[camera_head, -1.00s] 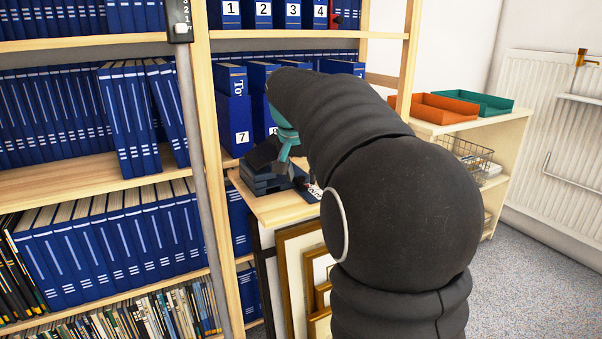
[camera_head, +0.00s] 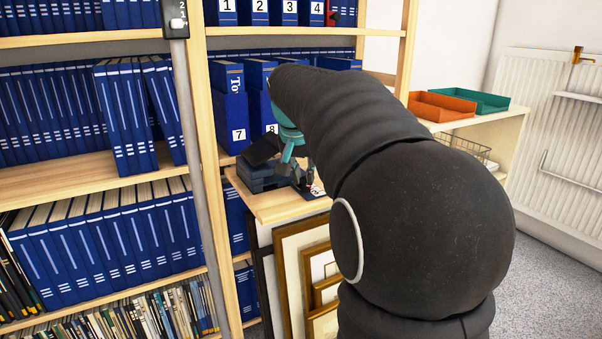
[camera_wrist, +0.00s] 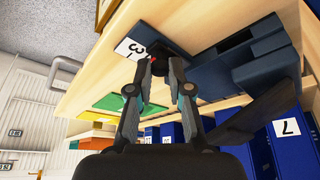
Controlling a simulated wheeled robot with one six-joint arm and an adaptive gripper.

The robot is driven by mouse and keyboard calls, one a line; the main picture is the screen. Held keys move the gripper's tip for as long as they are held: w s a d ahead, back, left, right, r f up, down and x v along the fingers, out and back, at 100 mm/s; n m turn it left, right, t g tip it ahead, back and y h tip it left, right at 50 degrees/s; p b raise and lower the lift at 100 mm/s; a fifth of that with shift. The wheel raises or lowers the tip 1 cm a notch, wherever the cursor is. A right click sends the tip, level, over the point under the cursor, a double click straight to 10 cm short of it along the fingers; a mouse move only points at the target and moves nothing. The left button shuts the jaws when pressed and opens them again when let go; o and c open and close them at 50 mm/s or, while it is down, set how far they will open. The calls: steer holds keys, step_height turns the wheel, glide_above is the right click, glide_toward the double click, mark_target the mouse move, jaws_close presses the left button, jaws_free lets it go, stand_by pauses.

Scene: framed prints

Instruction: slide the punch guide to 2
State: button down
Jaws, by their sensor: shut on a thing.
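The dark blue hole punch (camera_head: 262,172) sits on the wooden top beside the shelf; it also shows at the upper right of the wrist view (camera_wrist: 235,62). A dark blue guide plate (camera_wrist: 160,37) extends from it, with a white label (camera_wrist: 132,48) reading 3. My gripper (camera_wrist: 159,72) is shut on a small dark part with a red mark, at the plate's edge beside the 3 label. The other numbers are hidden. In the head view, my gripper (camera_head: 305,176) is at the right of the punch, largely covered by my arm.
The wooden top (camera_head: 282,205) has little free room. Blue binders labelled 7 (camera_head: 236,120) and 8 (camera_head: 262,118) stand behind the punch. Framed prints (camera_head: 300,265) lean below. Orange (camera_head: 440,106) and green (camera_head: 475,99) trays stand to the right.

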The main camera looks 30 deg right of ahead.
steer(key=c, duration=1.1)
jaws_free()
steer(key=shift+o, duration=0.2)
steer(key=v, duration=1.2)
steer(key=shift+w+d, duration=0.1)
